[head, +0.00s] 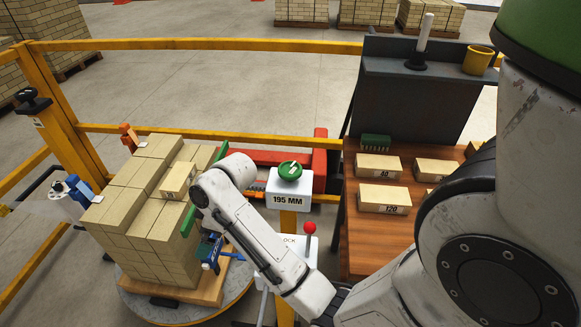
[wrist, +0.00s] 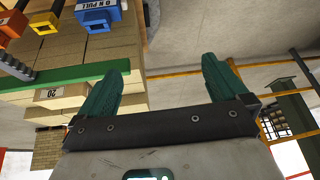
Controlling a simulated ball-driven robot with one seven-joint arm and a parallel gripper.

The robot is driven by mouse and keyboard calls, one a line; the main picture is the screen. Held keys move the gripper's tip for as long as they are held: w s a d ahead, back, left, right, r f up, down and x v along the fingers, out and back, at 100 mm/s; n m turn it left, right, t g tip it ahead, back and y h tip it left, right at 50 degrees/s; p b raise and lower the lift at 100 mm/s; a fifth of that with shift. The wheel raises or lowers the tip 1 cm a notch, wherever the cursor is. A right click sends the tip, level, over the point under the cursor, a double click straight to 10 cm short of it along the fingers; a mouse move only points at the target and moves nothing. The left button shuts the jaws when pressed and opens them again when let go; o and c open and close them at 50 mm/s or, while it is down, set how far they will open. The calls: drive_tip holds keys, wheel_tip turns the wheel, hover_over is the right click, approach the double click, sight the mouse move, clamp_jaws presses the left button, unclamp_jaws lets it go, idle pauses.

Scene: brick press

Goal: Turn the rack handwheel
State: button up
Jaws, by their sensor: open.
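A green handwheel (head: 290,171) sits on a white box marked 195 MM (head: 290,194), on a yellow post right of the brick stack. No label names it as the rack handwheel. My gripper (wrist: 166,80) is open, with two dark green fingers spread apart and nothing between them. In the head view my white wrist is left of the handwheel, over the stack's right side, and hides the fingers. The handwheel cannot be seen in the wrist view. A green bar (wrist: 60,77) lies left of the fingers, along the bricks; it also shows in the head view (head: 188,221).
A brick stack (head: 140,208) stands on a round turntable (head: 150,309). A red-knobbed lever (head: 309,229) rises below the handwheel. A blue PULL device (wrist: 97,14) is near the stack. Yellow rails (head: 200,45) surround the area. A wooden bench (head: 376,232) with bricks is right.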

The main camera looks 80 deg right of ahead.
drive_tip(key=d+r, duration=0.2)
drive_tip(key=d, duration=0.7)
drive_tip(key=n, duration=0.3)
approach(291, 167)
drive_tip(key=shift+g, duration=0.4)
drive_tip(key=b+x, duration=0.1)
drive_tip(key=x, duration=0.2)
drive_tip(key=b+x, duration=0.1)
drive_tip(key=x, duration=0.2)
drive_tip(key=b+x, duration=0.1)
drive_tip(key=x, duration=0.2)
drive_tip(key=shift+w+f, duration=0.3)
drive_tip(key=shift+w, duration=0.15)
drive_tip(key=shift+c, duration=0.5)
drive_tip(key=c, duration=0.8)
